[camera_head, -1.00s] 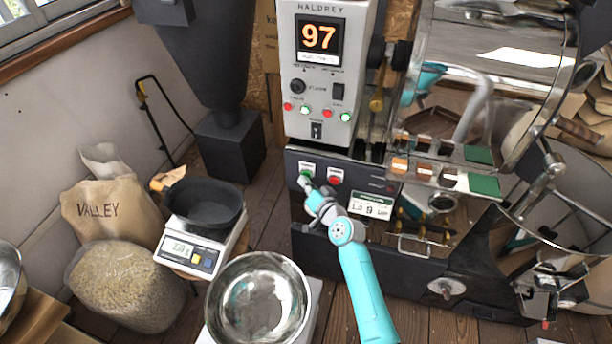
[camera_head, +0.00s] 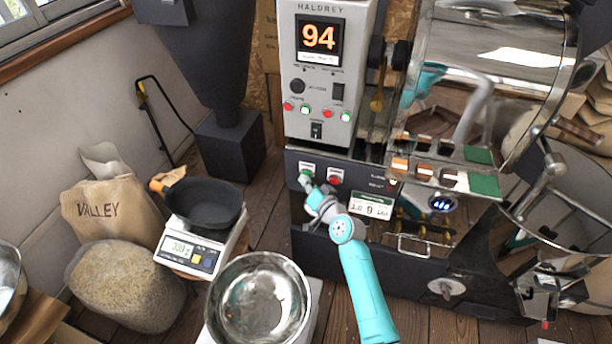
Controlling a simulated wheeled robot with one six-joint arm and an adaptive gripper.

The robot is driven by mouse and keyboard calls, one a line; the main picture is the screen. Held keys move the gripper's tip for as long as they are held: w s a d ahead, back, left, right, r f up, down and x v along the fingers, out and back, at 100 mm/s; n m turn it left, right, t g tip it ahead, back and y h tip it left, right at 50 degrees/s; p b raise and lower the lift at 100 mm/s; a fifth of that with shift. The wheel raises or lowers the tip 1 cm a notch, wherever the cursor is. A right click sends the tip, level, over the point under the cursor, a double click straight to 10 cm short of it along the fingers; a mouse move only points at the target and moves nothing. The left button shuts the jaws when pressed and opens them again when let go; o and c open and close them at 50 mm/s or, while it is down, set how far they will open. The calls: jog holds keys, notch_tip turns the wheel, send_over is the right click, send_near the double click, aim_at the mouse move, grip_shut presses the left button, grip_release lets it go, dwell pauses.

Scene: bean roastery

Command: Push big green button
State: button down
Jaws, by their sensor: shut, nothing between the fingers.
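The big green button (camera_head: 304,178) sits on the dark lower panel (camera_head: 352,180) of the roaster, under a small white label. A red button (camera_head: 335,178) is just to its right. My gripper (camera_head: 309,185) is shut and empty, with its tip at the green button. The tip covers part of the button, and I cannot tell how far the button is pressed in. My teal arm reaches up to it from below.
The control box above shows 94 on its display (camera_head: 320,37) and has smaller red and green buttons. A metal bowl (camera_head: 258,300) and a scale (camera_head: 191,252) with a black pan (camera_head: 205,201) stand left of my arm.

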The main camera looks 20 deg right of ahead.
jog(key=shift+s+a, duration=0.45)
jog(key=shift+s, duration=0.2)
jog(key=shift+s+a, duration=0.75)
jog(key=shift+s, duration=0.3)
jog(key=shift+s+a, duration=0.7)
jog(key=shift+s, duration=0.3)
